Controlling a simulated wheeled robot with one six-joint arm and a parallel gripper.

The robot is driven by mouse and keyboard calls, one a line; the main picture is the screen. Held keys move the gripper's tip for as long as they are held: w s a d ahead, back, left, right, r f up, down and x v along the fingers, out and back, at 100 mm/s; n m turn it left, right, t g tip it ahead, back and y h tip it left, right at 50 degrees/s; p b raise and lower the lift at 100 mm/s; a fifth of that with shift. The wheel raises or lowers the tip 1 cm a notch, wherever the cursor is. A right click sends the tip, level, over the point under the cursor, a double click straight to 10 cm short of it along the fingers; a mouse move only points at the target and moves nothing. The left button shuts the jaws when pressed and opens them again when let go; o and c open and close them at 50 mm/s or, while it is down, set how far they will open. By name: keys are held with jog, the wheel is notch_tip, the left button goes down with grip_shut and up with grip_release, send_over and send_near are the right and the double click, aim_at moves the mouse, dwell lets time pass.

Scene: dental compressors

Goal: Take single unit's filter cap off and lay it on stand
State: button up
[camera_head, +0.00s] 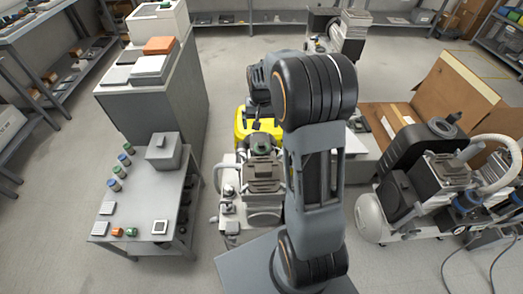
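A compressor unit (262,178), light grey with dark finned parts, stands on the floor in the middle, partly covered by my arm. My arm rises in front of the unit and bends over at the top. My gripper cannot be made out; it seems hidden behind the arm.
Several small bottles (121,160), a grey box (163,151) and small flat parts occupy the stand. A tall grey cabinet (155,100) stands behind it. A yellow object (242,128) is behind the unit. A larger compressor (440,175) and cardboard box (455,92) are at right. Cables (485,262) lie on the floor.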

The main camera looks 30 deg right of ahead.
aim_at(261, 143)
jog(key=f, duration=0.8)
jog(key=shift+w+d+f, duration=0.25)
jog(key=shift+w+d, duration=0.05)
jog(key=shift+d, duration=0.1)
jog(key=shift+w+f, duration=0.1)
jog(key=shift+f, duration=3.2)
jog(key=c, duration=0.9)
